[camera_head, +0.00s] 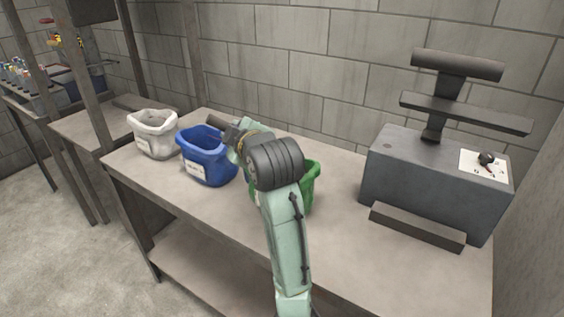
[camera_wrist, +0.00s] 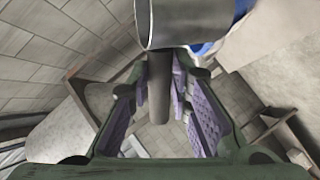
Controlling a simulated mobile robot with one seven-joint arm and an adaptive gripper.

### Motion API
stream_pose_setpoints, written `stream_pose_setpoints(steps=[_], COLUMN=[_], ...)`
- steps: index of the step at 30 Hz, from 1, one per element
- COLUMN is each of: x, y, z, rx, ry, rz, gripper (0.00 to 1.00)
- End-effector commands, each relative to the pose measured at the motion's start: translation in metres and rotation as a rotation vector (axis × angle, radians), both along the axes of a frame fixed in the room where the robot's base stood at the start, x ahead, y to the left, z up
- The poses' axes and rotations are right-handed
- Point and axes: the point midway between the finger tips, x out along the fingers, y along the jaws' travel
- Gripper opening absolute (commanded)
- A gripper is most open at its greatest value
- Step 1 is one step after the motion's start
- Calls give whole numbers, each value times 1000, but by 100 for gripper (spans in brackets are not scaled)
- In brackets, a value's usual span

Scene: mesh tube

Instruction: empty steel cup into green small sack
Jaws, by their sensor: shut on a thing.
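In the wrist view, the steel cup (camera_wrist: 185,22) is at the top edge, partly cut off, with a grey bar (camera_wrist: 158,88) that looks like its handle running down between the purple-padded fingers. My gripper (camera_wrist: 162,75) is shut on the cup there. In the head view my gripper (camera_head: 232,132) is raised over the blue sack's upper right rim; the cup is too small to make out clearly. The green small sack (camera_head: 311,187) stands on the table to the right of my gripper, mostly hidden behind my arm. What is inside the cup and the green sack is hidden.
A blue sack (camera_head: 207,166) and a white sack (camera_head: 155,140) with labels stand left of the green one on the table (camera_head: 365,258). A dark grey scale (camera_head: 430,180) stands at the right end. A block wall (camera_head: 310,70) closes off the back.

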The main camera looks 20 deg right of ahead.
Motion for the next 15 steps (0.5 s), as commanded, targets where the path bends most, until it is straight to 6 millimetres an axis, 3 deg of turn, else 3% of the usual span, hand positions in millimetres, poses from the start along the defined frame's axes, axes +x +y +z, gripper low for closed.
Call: stream_pose_setpoints(steps=[15], x=[-2], y=[-16], z=[-1], rx=[168], ry=[-23], rz=[0], gripper=[0])
